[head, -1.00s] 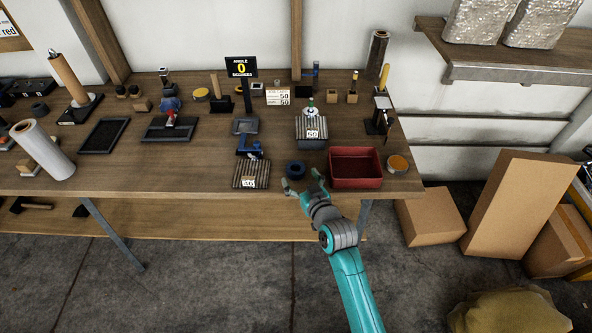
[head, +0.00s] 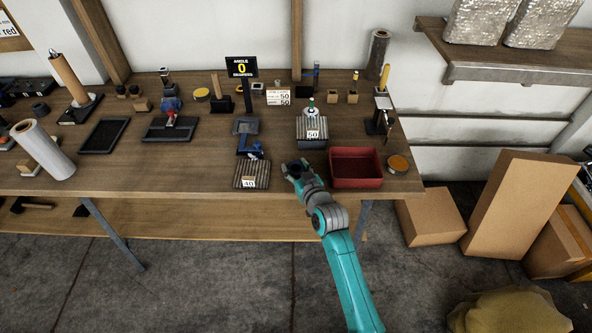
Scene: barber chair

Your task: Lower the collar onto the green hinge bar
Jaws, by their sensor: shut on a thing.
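The collar (head: 292,168) is a dark blue ring near the front edge of the workbench, left of the red tray. My gripper (head: 297,166) is shut on it. The fingers hide much of the collar, and I cannot tell whether it still touches the bench. A small green upright piece (head: 311,102) stands on a white round base behind the ribbed block marked 50. It is the only green piece I make out there, and it is too small to tell if it is the hinge bar.
The red tray (head: 332,184) is right beside my gripper. The ribbed block marked 50 (head: 312,125) stands behind it. A ribbed block marked 40 (head: 252,182) and a blue bracket (head: 250,147) lie to the left.

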